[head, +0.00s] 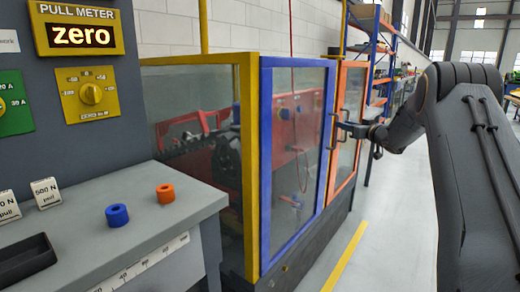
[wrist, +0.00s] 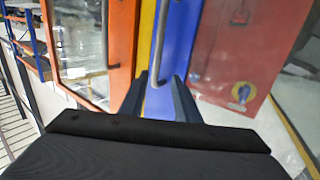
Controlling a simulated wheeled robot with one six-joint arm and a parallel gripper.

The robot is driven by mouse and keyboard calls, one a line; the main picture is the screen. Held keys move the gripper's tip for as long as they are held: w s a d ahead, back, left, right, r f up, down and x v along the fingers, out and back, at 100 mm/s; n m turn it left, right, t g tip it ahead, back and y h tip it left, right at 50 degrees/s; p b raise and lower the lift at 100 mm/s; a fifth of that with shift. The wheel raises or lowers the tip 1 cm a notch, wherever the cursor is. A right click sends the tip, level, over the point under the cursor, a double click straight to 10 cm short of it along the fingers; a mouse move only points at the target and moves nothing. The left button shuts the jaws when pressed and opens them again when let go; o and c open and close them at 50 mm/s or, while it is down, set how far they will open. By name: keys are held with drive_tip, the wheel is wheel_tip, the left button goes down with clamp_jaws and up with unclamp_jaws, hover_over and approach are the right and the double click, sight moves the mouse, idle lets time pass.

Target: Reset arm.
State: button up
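My gripper (head: 352,129) is at the right in the head view, beside the door handles of a glazed cabinet. In the wrist view my gripper (wrist: 161,80) has its two dark fingers apart, with nothing shut between them. The lower end of the blue door's grey bar handle (wrist: 159,45) appears between the fingertips; I cannot tell whether they touch it. The blue-framed door (head: 266,170) and the orange-framed door (head: 333,178) both look shut. The orange door's handle (wrist: 105,35) is left of the fingers in the wrist view.
A grey bench (head: 140,230) at the left holds a blue ring (head: 117,215), an orange ring (head: 166,193) and two small white blocks marked 500 N. A meter display (head: 82,36) reads "zero". Shelves stand behind the cabinet. Floor with a yellow line (head: 346,256) is clear beside it.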

drive_tip(key=s+a+r+m+h, duration=0.2)
drive_tip(key=a+h, duration=0.1)
drive_tip(key=a, duration=0.3)
drive_tip(key=s+a+f+m+g+h, duration=0.1)
drive_tip(key=s+a+f+g+h, duration=0.15)
drive_tip(key=s+a, duration=0.5)
drive_tip(key=s+a+f+m+g+h, duration=0.15)
drive_tip(key=s+a+g, duration=0.3)
drive_tip(key=s, duration=0.55)
drive_tip(key=s+a+f+n+g, duration=0.1)
drive_tip(key=s+a+f+g, duration=0.15)
drive_tip(key=s, duration=0.65)
drive_tip(key=s+a+f+g+y, duration=0.15)
drive_tip(key=s+a, duration=0.25)
drive_tip(key=s, duration=0.5)
drive_tip(key=s+a+f+n+g, duration=0.1)
drive_tip(key=s+a+f+g, duration=0.15)
drive_tip(key=s, duration=0.65)
drive_tip(key=s+a+f+n+g, duration=0.1)
drive_tip(key=s+a+f+g, duration=0.1)
drive_tip(key=s, duration=0.7)
drive_tip(key=s+a+f+g, duration=0.2)
drive_tip(key=s, duration=0.7)
drive_tip(key=d+r+m+p, duration=0.2)
drive_tip(key=d+r+p, duration=0.5)
drive_tip(key=p, duration=0.7)
drive_tip(key=shift+w+d+r+t+p, duration=0.15)
drive_tip(key=shift+d+r+t+p, duration=0.15)
drive_tip(key=shift+d, duration=0.45)
drive_tip(key=shift+f, duration=0.1)
